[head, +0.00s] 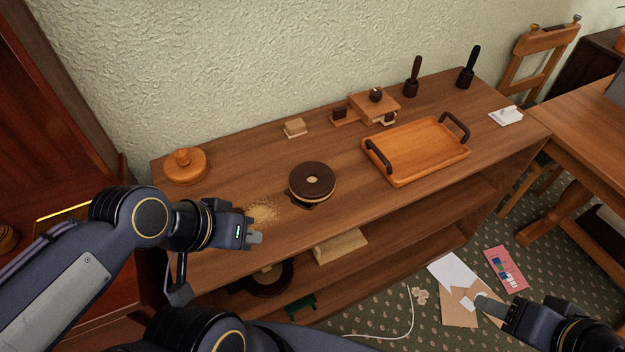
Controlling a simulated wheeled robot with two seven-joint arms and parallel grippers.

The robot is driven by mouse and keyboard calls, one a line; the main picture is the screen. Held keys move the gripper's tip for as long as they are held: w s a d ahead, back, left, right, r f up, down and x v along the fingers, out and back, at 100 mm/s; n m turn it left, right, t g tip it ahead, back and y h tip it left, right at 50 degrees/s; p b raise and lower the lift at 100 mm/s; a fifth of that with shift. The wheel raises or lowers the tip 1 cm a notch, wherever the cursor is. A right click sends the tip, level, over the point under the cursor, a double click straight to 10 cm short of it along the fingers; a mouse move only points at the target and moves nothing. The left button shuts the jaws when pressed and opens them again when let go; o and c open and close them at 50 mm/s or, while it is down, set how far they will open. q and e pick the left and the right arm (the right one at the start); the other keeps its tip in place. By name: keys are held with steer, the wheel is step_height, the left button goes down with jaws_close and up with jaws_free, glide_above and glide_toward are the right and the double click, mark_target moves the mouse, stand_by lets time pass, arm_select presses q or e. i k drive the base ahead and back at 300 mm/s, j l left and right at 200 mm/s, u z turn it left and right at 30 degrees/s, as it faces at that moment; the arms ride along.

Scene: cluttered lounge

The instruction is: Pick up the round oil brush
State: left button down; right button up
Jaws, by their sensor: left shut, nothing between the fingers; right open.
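A round, orange-brown wooden piece with a knob on top (186,166) sits at the left end of the wooden bench top; it looks most like the round oil brush, though its underside is hidden. A dark brown round disc with a tan centre (312,180) lies near the middle of the bench. My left gripper (256,238) is shut and empty, over the bench's front part beside a patch of sawdust, to the right of and nearer than the knobbed piece. My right gripper (488,303) is open and empty at the lower right, in front of the bench.
The bench top (240,165) also holds a wooden tray (415,150), a small wooden block (295,128), a wooden box (375,107) and two dark-handled tools (412,78). Sawdust (264,213) lies near my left gripper. Papers (455,272) and a cord lie on the carpet.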

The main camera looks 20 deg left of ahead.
mark_target(417, 61)
steer(key=u, duration=0.8)
steer(key=l+u, duration=0.4)
steer(key=i+l+u, duration=0.1)
steer(key=l+u, duration=0.15)
steer(key=u, duration=0.2)
steer(key=l+u, duration=0.4)
steer(key=k+l+u, duration=0.1)
steer(key=l+u, duration=0.15)
steer(key=u, duration=0.2)
